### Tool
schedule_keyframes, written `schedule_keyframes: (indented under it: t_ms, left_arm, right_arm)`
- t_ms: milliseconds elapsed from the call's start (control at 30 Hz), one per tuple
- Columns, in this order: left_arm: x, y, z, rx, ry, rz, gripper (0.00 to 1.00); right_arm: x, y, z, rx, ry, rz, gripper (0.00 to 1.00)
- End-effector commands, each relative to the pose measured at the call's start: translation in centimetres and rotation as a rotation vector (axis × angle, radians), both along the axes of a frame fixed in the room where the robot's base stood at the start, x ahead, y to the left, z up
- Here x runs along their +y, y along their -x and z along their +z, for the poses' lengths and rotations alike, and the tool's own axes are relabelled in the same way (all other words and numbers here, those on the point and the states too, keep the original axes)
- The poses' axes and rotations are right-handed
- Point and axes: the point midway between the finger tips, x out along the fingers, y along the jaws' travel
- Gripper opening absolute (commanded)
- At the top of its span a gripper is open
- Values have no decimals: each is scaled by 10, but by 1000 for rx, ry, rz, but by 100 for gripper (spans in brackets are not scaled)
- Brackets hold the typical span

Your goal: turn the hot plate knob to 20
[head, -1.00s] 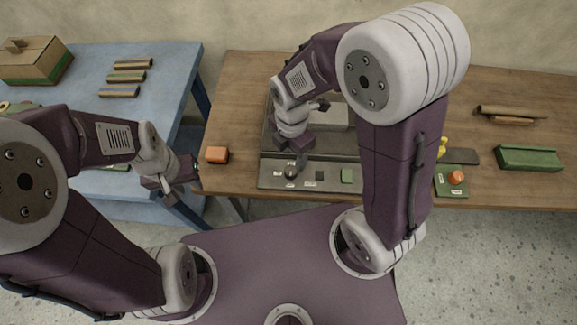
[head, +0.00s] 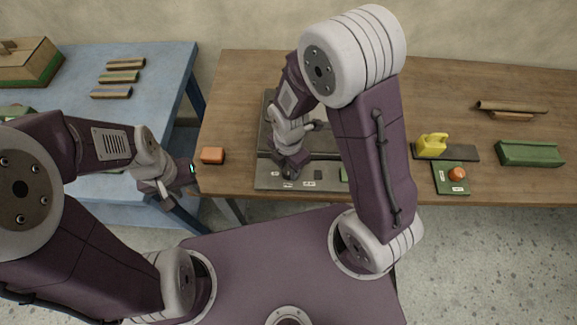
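The hot plate is a dark grey slab on the wooden table, with a lighter grey front panel (head: 325,185) bearing small white labels, a dark square and a green square. My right gripper (head: 289,173) points down at the left part of this panel, where the dark round knob sits. The gripper covers most of the knob, so its setting and any contact cannot be made out. My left gripper (head: 172,200) hangs over the gap between the two tables, away from the panel. The fingers of both grippers are too small to read.
An orange block (head: 212,155) sits left of the panel. A blue table (head: 160,80) with rolls stands left.

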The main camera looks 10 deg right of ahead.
Motion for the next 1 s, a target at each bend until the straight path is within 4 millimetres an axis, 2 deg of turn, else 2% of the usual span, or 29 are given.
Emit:
schedule_keyframes:
  t_ms: [267, 467, 1000]
  left_arm:
    - [0, 0, 2, 0, 0, 0, 33]
    - [0, 0, 9, 0, 0, 0, 33]
    - [0, 0, 33, 0, 0, 0, 33]
  right_arm:
    - [0, 0, 1, 1, 0, -28, 0]
    - [0, 0, 2, 0, 0, -130, 0]
    - [0, 0, 3, 1, 1, -627, 0]
